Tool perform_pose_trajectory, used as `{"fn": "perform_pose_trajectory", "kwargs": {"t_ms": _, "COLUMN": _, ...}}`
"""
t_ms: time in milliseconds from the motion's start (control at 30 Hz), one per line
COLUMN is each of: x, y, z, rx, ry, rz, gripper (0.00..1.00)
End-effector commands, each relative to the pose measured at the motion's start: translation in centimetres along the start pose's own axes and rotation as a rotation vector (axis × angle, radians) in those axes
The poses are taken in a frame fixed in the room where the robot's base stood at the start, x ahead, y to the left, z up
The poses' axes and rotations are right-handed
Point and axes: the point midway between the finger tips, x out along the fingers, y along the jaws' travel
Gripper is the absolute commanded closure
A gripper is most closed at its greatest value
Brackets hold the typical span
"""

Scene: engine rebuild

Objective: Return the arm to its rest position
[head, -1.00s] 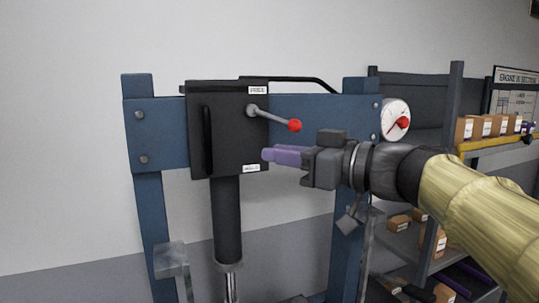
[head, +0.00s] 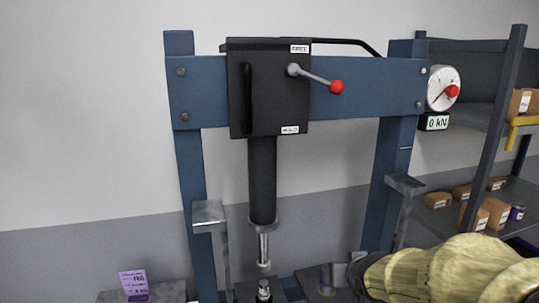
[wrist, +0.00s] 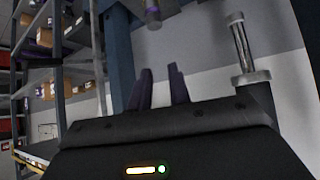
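My gripper's two purple fingers (wrist: 160,78) show in the wrist view, spread apart with nothing between them. In the head view my arm, in its yellowish sleeve, comes in at the lower right, below the gauge and in front of the right post's foot. I cannot make out the fingers there. The blue press frame (head: 345,103) stands in front of me. Its lever (head: 315,77) with a red knob points right and slightly down. The press rod (head: 263,247) hangs below the black cylinder; it also shows in the wrist view (wrist: 243,45), which appears upside down.
A gauge (head: 443,86) with a 0 kN display (head: 434,122) is on the right post. Shelves with boxes (head: 438,200) stand at the right. A purple tag (head: 134,283) is at the lower left.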

Motion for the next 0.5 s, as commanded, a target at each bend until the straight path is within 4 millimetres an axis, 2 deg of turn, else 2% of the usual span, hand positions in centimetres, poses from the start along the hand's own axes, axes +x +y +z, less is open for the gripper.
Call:
{"fn": "perform_pose_trajectory", "kwargs": {"t_ms": 33, "x": 0.5, "y": -0.1, "z": 3.3, "rx": -0.002, "ry": -0.102, "rz": 0.011, "gripper": 0.81}}
{"fn": "perform_pose_trajectory", "kwargs": {"t_ms": 100, "x": 0.6, "y": -0.3, "z": 7.6, "rx": -0.012, "ry": -0.24, "rz": 0.017, "gripper": 0.81}}
{"fn": "perform_pose_trajectory", "kwargs": {"t_ms": 200, "x": 0.0, "y": -1.0, "z": 12.9, "rx": -0.024, "ry": -0.418, "rz": 0.004, "gripper": 0.81}}
{"fn": "perform_pose_trajectory", "kwargs": {"t_ms": 233, "x": -0.2, "y": -1.3, "z": 14.1, "rx": -0.027, "ry": -0.46, "rz": -0.003, "gripper": 0.81}}
{"fn": "perform_pose_trajectory", "kwargs": {"t_ms": 333, "x": -1.0, "y": -1.8, "z": 16.7, "rx": -0.035, "ry": -0.557, "rz": -0.024, "gripper": 0.81}}
{"fn": "perform_pose_trajectory", "kwargs": {"t_ms": 500, "x": -1.3, "y": -2.0, "z": 17.6, "rx": -0.038, "ry": -0.589, "rz": -0.033, "gripper": 0.81}}
